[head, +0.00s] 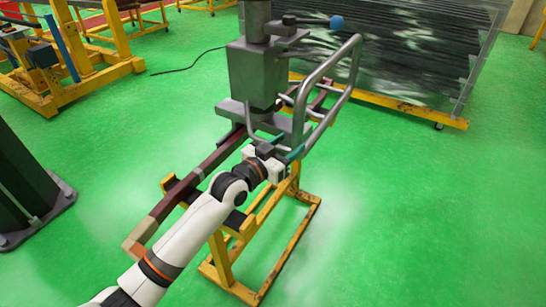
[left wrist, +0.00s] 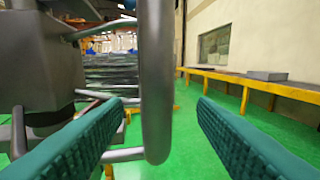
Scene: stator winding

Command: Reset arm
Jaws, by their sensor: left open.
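My left arm reaches up from the bottom left in the head view. Its left gripper (head: 287,153) is at the lower end of a bent grey tube handle (head: 330,75) on a grey machine head (head: 256,75). In the left wrist view the teal, ridged fingers of the left gripper (left wrist: 161,105) are spread wide. The tube handle (left wrist: 155,70) shows upright in the gap between them, nearer the left finger. I cannot tell whether it touches a finger. The right gripper is not in view.
A long dark red bar (head: 190,183) lies on a yellow stand (head: 265,262) beside my arm. A wheeled rack (head: 400,60) stands behind. Yellow frames (head: 60,80) are at the upper left and a dark base (head: 40,205) at the left. Green floor at the right is clear.

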